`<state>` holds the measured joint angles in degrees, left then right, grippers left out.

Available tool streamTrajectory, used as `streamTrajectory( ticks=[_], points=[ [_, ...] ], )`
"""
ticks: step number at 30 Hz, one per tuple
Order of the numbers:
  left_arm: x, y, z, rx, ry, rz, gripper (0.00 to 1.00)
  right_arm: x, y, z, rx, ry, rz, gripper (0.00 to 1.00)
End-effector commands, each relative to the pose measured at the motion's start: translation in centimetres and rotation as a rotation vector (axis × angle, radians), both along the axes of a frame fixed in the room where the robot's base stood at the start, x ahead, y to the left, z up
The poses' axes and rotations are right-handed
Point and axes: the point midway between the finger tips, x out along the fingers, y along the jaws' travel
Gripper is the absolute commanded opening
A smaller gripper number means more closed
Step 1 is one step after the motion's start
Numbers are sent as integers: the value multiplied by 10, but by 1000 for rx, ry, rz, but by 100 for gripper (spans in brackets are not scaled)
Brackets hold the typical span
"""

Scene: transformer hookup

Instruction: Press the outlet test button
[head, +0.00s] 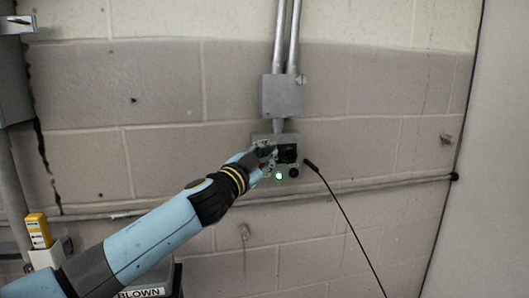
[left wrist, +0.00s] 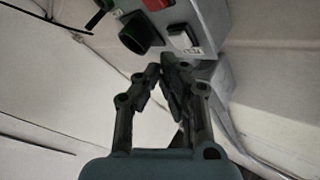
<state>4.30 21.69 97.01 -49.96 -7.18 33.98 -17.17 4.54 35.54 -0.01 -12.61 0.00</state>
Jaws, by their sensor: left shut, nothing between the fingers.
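The grey outlet box (head: 259,137) is fixed to the block wall below a conduit junction box. Its face carries a black socket (head: 288,153), which also shows in the left wrist view (left wrist: 142,34), and a bright lit spot (head: 279,176). In the left wrist view a pale square button (left wrist: 182,37) with a small label and a red part (left wrist: 156,4) show on the box. I cannot tell for sure which is the test button. My left gripper (head: 265,152) is shut and empty, its tips (left wrist: 166,66) close below the pale button; contact is unclear. My right gripper is out of view.
A black cable with a dark end (head: 311,165) hangs right of the outlet box. A horizontal pipe (head: 385,187) runs along the wall below. A yellow device (head: 38,230) stands at lower left. The wall right of the box is mostly clear.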

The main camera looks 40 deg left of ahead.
Motion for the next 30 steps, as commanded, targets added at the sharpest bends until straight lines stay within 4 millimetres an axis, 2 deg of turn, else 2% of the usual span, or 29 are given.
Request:
streamTrajectory(
  ticks=[30],
  points=[
    [7, 8, 0, 0, 0, 0, 0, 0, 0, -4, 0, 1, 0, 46]
  ],
)
